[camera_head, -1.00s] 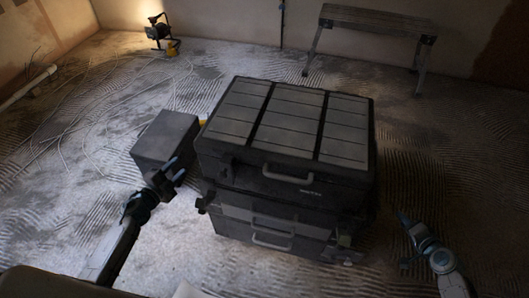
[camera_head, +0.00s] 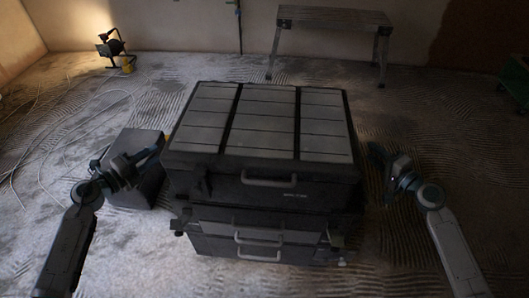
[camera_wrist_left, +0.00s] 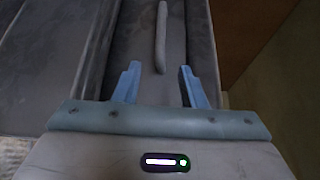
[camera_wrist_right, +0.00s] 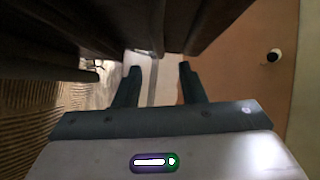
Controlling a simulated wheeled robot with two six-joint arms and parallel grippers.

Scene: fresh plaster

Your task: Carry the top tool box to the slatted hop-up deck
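The top tool box (camera_head: 272,165) is dark, with a panelled grey lid and a front handle, and sits on a stack of lower drawer boxes (camera_head: 262,222). The slatted hop-up deck (camera_head: 335,17) stands on metal legs at the back wall. My left gripper (camera_head: 157,152) is open beside the box's left side; in the left wrist view a bar-like handle (camera_wrist_left: 161,35) lies ahead, between the fingers' lines. My right gripper (camera_head: 376,163) is open and empty by the box's right side. In the right wrist view dark box surfaces (camera_wrist_right: 95,25) fill the upper part. Contact is not clear.
A dark grey block-like case (camera_head: 143,190) stands on the floor behind my left gripper. A work lamp (camera_head: 112,45) and loose cables (camera_head: 60,150) are at the back left. A green object (camera_head: 516,78) is at the right edge. The floor between stack and deck looks clear.

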